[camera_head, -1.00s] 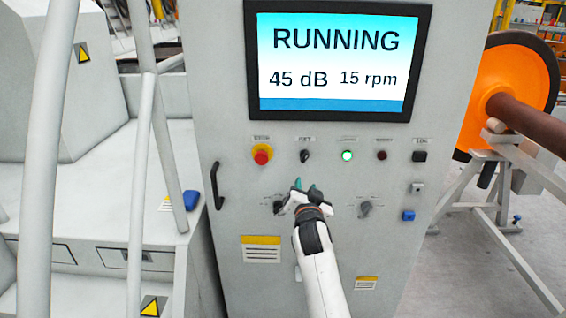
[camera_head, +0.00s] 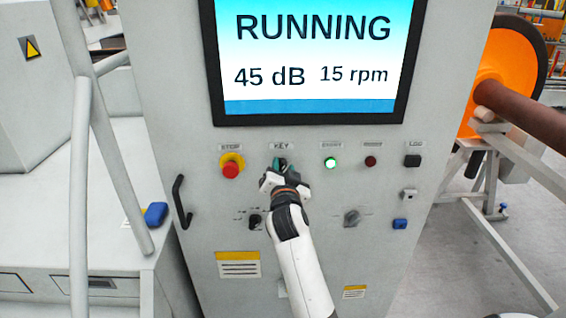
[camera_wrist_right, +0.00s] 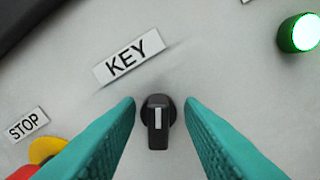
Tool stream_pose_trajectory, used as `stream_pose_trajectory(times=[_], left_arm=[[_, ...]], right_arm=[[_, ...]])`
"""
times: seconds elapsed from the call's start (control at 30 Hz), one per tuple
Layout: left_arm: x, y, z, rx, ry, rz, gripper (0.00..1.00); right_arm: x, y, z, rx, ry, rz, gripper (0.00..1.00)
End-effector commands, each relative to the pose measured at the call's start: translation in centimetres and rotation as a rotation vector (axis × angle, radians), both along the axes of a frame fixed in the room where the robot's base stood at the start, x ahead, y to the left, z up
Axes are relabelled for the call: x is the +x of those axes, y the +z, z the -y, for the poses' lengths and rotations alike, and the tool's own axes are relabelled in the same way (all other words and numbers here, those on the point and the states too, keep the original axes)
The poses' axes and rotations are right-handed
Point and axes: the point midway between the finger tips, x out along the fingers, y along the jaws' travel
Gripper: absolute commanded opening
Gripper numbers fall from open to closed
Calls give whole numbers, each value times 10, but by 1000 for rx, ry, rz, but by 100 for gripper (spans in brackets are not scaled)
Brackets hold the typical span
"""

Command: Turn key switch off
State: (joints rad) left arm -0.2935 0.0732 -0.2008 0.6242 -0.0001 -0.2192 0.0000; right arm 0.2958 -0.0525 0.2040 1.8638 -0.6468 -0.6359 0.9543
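The key switch (camera_wrist_right: 156,124) is a black knob with a white mark, below the KEY label (camera_wrist_right: 129,55) in the right wrist view. Its white mark runs about vertical in that view. My right gripper (camera_wrist_right: 160,112) is open, with one teal finger on each side of the knob and a gap to each. In the head view my right gripper (camera_head: 282,168) is in front of the key switch and hides most of it. My left gripper is not in view.
The screen (camera_head: 308,60) reads RUNNING, 45 dB, 15 rpm. The red stop button (camera_head: 231,170) is left of the key switch; the lit green button (camera_head: 330,163) is right.

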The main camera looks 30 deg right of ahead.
Motion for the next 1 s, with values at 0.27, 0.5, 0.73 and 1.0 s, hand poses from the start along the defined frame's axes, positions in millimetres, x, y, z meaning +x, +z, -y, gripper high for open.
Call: stream_pose_trajectory(times=[0.27, 0.5, 0.73, 1.0], left_arm=[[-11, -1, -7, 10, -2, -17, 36], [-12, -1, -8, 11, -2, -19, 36], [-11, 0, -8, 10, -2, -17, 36], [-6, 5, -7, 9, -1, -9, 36]], right_arm=[[0, 0, 0, -1, 0, -1, 35], [0, 0, 0, -1, 0, 0, 3], [0, 1, 0, -18, 0, -10, 3], [1, 2, -1, -127, -1, -76, 3]])
